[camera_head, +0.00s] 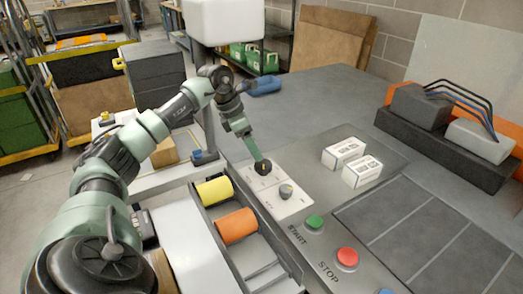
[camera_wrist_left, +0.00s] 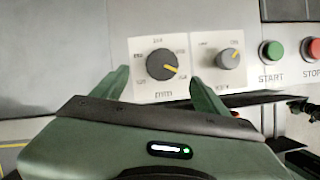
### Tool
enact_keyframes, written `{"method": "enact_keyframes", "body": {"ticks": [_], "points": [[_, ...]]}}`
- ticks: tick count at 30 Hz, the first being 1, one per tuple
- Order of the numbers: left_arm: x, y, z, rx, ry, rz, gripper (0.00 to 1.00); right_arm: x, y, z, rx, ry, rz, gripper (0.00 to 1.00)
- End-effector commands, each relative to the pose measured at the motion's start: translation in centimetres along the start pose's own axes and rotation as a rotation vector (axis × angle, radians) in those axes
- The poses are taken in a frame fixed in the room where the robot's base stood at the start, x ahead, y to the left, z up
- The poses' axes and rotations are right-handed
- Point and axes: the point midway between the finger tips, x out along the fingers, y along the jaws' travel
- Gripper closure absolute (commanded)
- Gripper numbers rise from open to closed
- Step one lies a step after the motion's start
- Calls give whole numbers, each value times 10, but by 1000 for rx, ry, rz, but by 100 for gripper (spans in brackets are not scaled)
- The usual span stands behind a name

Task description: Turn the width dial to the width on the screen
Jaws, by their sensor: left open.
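The black dial (camera_head: 264,168) with a yellow pointer sits on a white label plate on the grey console; it also shows in the left wrist view (camera_wrist_left: 158,64). There its pointer is turned right and slightly down; the scale marks are too small to read surely. I cannot tell which label names width. My left gripper (camera_wrist_left: 159,80) is open, its fingers either side of the black dial; contact cannot be told. No readable screen text shows. My right gripper is out of view.
A green START button (camera_head: 314,223) and a red STOP button (camera_head: 347,258) are right of the dials. Two white boxes (camera_head: 343,153) lie behind. A tray at left holds a yellow roll (camera_head: 214,191) and an orange roll (camera_head: 236,226). The grey surface farther back is mostly clear.

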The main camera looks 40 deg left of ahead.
Motion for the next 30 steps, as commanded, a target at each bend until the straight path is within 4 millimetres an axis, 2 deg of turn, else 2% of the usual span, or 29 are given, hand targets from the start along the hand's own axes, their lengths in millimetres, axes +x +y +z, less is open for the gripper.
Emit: {"method": "enact_keyframes", "body": {"ticks": [6, 9, 16, 21, 25, 26, 30], "points": [[31, -1, 0, -2, 2, -4, 26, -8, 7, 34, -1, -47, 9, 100], [47, -1, 0, -2, 1, -4, 26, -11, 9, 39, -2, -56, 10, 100], [71, 0, 0, -2, 0, -2, 26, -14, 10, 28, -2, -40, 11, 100], [76, 0, 0, -1, 0, 0, 26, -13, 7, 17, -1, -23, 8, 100], [76, 0, 0, -1, 0, 0, 26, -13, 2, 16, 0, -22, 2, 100], [75, 0, 0, -1, 0, 0, 29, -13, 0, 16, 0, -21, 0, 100], [75, 0, 0, -1, 1, 0, 68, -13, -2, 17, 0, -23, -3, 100]]}}
